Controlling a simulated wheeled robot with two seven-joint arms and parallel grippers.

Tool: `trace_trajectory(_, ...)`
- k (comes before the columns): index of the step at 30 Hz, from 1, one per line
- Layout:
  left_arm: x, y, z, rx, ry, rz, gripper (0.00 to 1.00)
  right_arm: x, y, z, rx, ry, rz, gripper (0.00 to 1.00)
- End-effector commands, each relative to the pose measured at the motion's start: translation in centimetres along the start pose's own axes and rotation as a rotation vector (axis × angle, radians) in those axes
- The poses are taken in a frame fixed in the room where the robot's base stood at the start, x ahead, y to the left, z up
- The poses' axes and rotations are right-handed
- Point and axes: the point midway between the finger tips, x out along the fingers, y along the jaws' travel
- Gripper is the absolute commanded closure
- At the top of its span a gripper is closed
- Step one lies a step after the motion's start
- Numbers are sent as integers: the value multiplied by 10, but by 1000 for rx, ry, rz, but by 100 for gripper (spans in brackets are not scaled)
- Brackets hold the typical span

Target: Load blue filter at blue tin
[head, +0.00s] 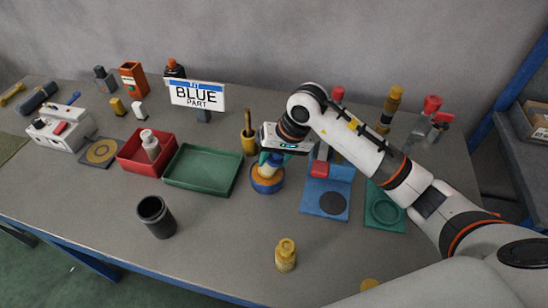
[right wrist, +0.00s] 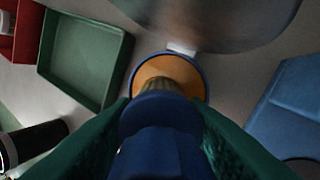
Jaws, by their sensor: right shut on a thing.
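My right gripper (head: 272,158) is shut on the blue filter, with its green fingers on both sides of it. In the right wrist view the blue filter (right wrist: 160,125) has a blue cap and a pale ribbed body pointing at the tin. The blue tin (head: 266,187) is a low round piece with a blue side and an orange top, standing on the table right below the gripper. It also shows in the right wrist view as an orange disc with a blue rim (right wrist: 202,73). I cannot tell whether the filter's lower end touches the tin. My left gripper is not in view.
A green tray (head: 203,185) and a red bin (head: 133,166) lie left of the tin. A blue fixture (head: 316,201) and a green one (head: 398,221) are right. A black cup (head: 156,217) and a yellow bottle (head: 286,255) stand in front. A "BLUE PART" sign (head: 197,95) stands behind.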

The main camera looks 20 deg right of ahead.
Motion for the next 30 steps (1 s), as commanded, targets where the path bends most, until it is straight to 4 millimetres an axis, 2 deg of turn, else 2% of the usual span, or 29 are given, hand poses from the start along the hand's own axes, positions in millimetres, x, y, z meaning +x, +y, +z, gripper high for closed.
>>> trace_trajectory(30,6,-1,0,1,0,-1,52,3,-2,-2,0,8,-4,83)
